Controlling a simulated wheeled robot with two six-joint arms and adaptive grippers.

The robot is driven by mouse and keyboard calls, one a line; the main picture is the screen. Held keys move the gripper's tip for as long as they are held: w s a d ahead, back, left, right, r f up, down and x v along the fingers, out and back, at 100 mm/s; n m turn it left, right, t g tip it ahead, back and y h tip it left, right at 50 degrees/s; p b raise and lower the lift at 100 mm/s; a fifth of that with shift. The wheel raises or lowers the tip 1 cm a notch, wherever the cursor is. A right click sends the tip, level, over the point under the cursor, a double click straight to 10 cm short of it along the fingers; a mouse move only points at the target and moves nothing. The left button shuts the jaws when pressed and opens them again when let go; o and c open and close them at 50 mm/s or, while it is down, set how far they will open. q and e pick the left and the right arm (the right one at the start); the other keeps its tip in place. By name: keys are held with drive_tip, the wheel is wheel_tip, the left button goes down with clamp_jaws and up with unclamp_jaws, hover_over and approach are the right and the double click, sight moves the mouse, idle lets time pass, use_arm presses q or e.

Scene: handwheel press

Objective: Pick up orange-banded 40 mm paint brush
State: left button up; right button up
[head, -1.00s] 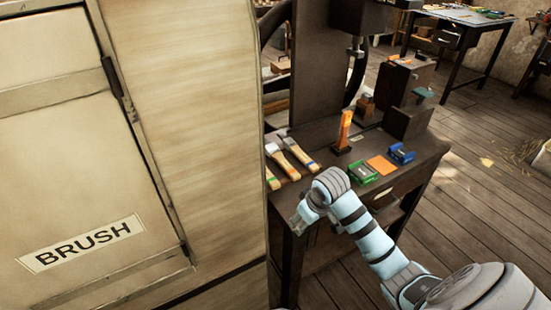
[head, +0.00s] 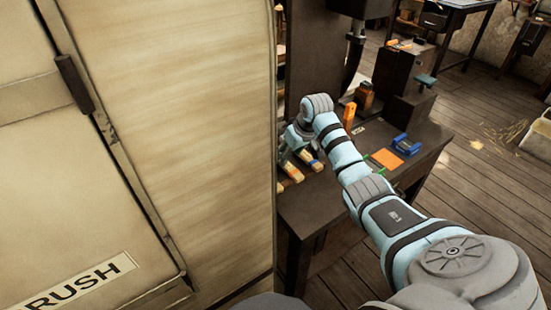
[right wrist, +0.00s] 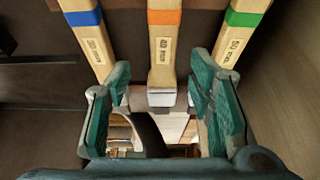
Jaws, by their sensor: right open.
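In the right wrist view three paint brushes lie side by side, with wooden handles. The orange-banded 40 mm brush (right wrist: 164,55) is in the middle, the blue-banded brush (right wrist: 88,38) is left of it, and the green-banded 50 mm brush (right wrist: 240,40) is right of it. My right gripper (right wrist: 160,82) is open. My left gripper is not in view.
A large pale cabinet (head: 190,130) fills the left and hides the table's left side. On the dark table (head: 330,215) stand an upright orange block (head: 349,115), a flat orange square (head: 389,160) and a blue item (head: 404,144). The press column (head: 310,60) stands behind.

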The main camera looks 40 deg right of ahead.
drive_tip(key=b+x, duration=0.1)
drive_tip(key=x, duration=0.1)
drive_tip(key=b+x, duration=0.1)
drive_tip(key=x, duration=0.2)
drive_tip(key=shift+w+a+f, duration=0.15)
drive_tip(key=shift+w, duration=0.35)
drive_tip(key=shift+f, duration=0.1)
clamp_jaws()
